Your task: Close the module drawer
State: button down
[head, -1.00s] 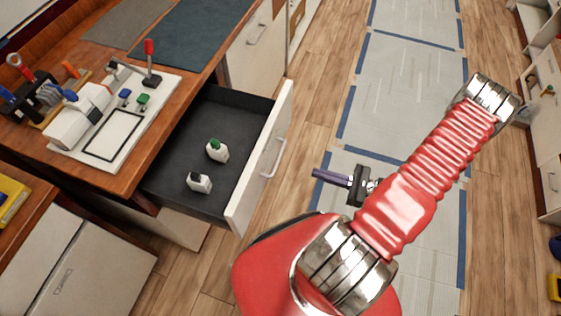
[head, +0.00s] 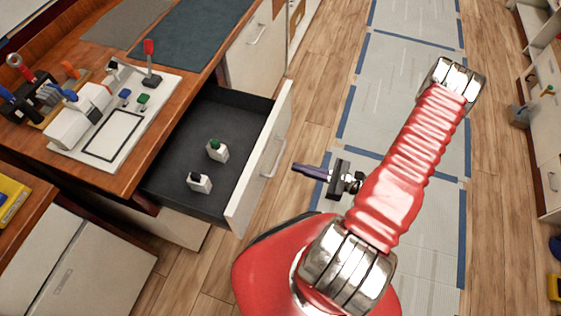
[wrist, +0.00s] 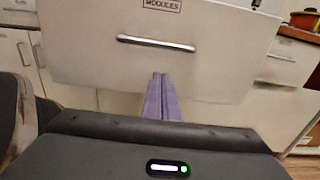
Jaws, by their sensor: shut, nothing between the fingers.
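The module drawer (head: 251,178) is pulled well out of the wooden bench. It has a white front with a bar handle (head: 274,158) and a dark inside. In the wrist view the drawer front (wrist: 90,65) faces me, with a "MODULES" label (wrist: 161,5) above the handle (wrist: 157,43). My gripper (head: 296,168) is shut and empty, its purple fingers pointing at the front. In the wrist view the fingertips (wrist: 160,78) show below the handle; contact is not visible.
The bench top holds a white board (head: 120,122) with a red-handled lever (head: 149,62) and a tool rack (head: 45,95). Other cabinets stand beside the drawer. The floor to the right, with taped grey sheets (head: 408,90), is clear.

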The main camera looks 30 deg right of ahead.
aim_at(270, 159)
jog(key=shift+x, duration=3.6)
jog(key=shift+w+a, duration=0.1)
jog(key=shift+w, duration=0.05)
